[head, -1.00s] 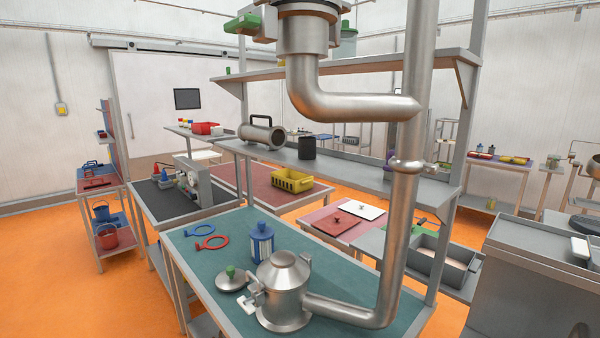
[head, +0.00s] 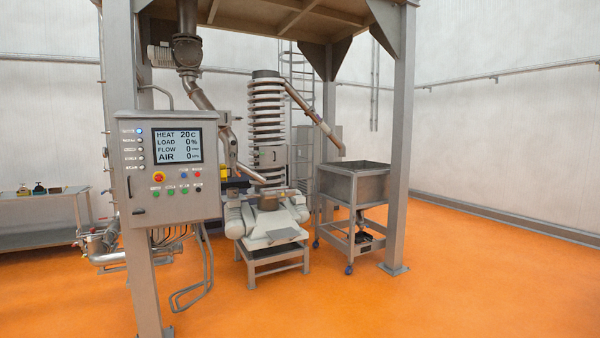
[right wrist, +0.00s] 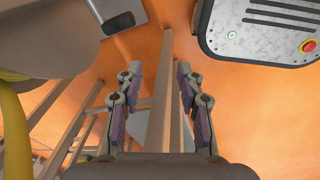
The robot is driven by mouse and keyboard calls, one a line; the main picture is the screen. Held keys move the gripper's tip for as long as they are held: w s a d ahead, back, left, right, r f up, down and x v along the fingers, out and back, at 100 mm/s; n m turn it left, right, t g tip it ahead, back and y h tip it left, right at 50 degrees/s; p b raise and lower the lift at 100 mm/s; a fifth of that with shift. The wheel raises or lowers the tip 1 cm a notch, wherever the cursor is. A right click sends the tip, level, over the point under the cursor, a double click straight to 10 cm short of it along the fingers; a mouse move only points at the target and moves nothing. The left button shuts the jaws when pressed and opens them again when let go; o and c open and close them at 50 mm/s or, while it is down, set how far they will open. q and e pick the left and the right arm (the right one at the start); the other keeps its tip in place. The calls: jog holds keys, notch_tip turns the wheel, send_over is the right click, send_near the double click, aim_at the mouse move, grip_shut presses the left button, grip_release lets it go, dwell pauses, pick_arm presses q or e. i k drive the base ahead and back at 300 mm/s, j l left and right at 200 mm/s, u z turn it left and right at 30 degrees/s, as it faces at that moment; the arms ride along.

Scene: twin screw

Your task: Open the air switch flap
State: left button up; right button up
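A grey control cabinet (head: 140,214) stands at the left of the head view, on a post of the frame. Its display (head: 178,146) reads HEAT 20 C and zeros for LOAD, FLOW and AIR. A column of small round indicators runs down its left side, and a red and yellow emergency stop (head: 159,177) and several coloured buttons sit below the display. I cannot make out an air switch flap. My right gripper (right wrist: 158,78) shows in the right wrist view with its fingers apart and nothing held. My left gripper is not in view.
A machine with a ribbed spiral tower (head: 267,130) stands behind, right of the cabinet. A wheeled hopper (head: 352,190) and a thick grey post (head: 397,150) are farther right. Pipes run low at the left by a grey table (head: 40,207). Orange floor (head: 300,305) is clear in front.

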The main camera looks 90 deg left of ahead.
aim_at(223, 172)
jog(key=j+u, duration=0.15)
jog(key=u, duration=0.3)
jog(key=i+j+u, duration=0.15)
jog(key=u, duration=0.35)
jog(key=i+j+u, duration=0.1)
jog(key=u, duration=0.35)
jog(key=i+u, duration=0.15)
jog(key=u, duration=0.35)
jog(key=i+u, duration=0.15)
jog(key=u, duration=0.3)
jog(key=i+u, duration=0.15)
jog(key=u, duration=0.35)
jog(key=i+l+u, duration=0.1)
jog(key=u, duration=0.35)
jog(key=i+l+u, duration=0.4)
jog(key=l, duration=0.2)
jog(key=i+l+u, duration=0.15)
jog(key=l, duration=0.2)
jog(key=i+l+u, duration=0.2)
jog(key=l, duration=0.2)
jog(key=l+u, duration=0.2)
jog(key=l, duration=0.15)
jog(key=i+l, duration=0.1)
jog(key=l, duration=0.2)
jog(key=i+l, duration=0.1)
jog(key=l, duration=0.25)
jog(key=i+l, duration=0.15)
jog(key=l, duration=0.15)
